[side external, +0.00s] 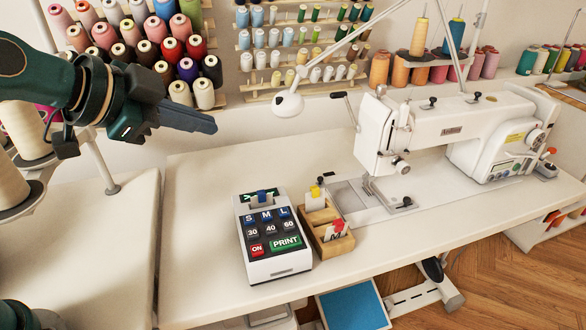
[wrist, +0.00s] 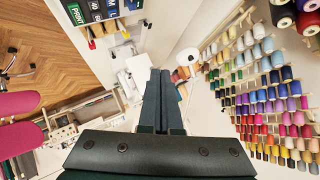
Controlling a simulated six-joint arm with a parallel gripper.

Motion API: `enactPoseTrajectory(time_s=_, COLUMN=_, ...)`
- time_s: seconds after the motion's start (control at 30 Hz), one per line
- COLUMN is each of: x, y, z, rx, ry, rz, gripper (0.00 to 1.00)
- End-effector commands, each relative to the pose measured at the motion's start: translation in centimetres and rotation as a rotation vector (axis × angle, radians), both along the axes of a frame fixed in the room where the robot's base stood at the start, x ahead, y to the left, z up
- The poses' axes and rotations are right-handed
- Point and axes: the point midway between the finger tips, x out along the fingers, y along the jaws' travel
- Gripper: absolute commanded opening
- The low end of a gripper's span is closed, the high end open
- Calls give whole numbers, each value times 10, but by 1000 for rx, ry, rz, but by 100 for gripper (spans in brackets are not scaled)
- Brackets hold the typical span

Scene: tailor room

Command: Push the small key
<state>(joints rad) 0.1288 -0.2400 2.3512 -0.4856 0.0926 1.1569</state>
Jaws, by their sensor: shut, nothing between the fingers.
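The label printer (side external: 272,262) is a light box on the white table with a dark key panel. Its blue S key (side external: 249,218) is at the upper left of the keys, beside the M key (side external: 266,216) and L key (side external: 283,212). Below are grey number keys, a red ON key (side external: 257,250) and a green PRINT key (side external: 286,243). My gripper (side external: 213,125) is shut and empty, above and behind the printer to the left, well apart from it. In the wrist view the shut fingers (wrist: 160,78) point away; the printer (wrist: 98,14) is cut off at the top.
A wooden tray (side external: 337,247) with cards stands close at the printer's right. The sewing machine (side external: 430,135) is further right, and a lamp head (side external: 288,104) hangs behind. Thread racks line the wall. The table (side external: 200,205) left of the printer is clear.

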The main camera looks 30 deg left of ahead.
Motion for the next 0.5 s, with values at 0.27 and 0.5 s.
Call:
enactPoseTrajectory(time_s=0.27, x=37, y=-11, z=-47, rx=124, ry=40, rz=-41, gripper=0)
enactPoseTrajectory(time_s=0.5, x=35, y=-22, z=-80, rx=134, ry=122, rz=-65, gripper=0)
